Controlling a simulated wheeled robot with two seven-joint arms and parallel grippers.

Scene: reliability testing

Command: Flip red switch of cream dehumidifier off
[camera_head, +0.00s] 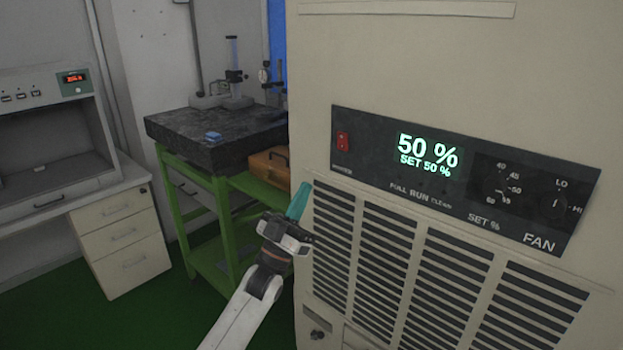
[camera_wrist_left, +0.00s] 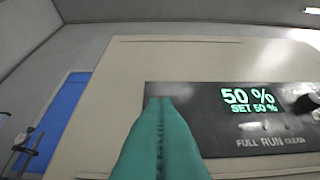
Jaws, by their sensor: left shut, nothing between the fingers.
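The cream dehumidifier (camera_head: 460,60) fills the right of the head view. Its dark control panel (camera_head: 375,165) carries a red switch (camera_head: 343,141) at the left end and a lit display (camera_head: 427,155) reading 50 % and SET 50 %. My left gripper (camera_head: 299,200) has teal fingers, shut and empty, in front of the machine, below and left of the switch. In the left wrist view the shut fingers (camera_wrist_left: 160,135) point at the left end of the panel (camera_wrist_left: 215,150) and hide the switch. I cannot tell whether they touch the panel. My right gripper is not in view.
Louvred vents (camera_head: 420,265) lie below the panel, with dials (camera_head: 497,188) to its right. Left of the machine stands a green-framed bench (camera_head: 172,205) with a dark stone slab (camera_head: 200,140) and a brown case (camera_head: 268,168). A white cabinet (camera_head: 120,235) stands farther left.

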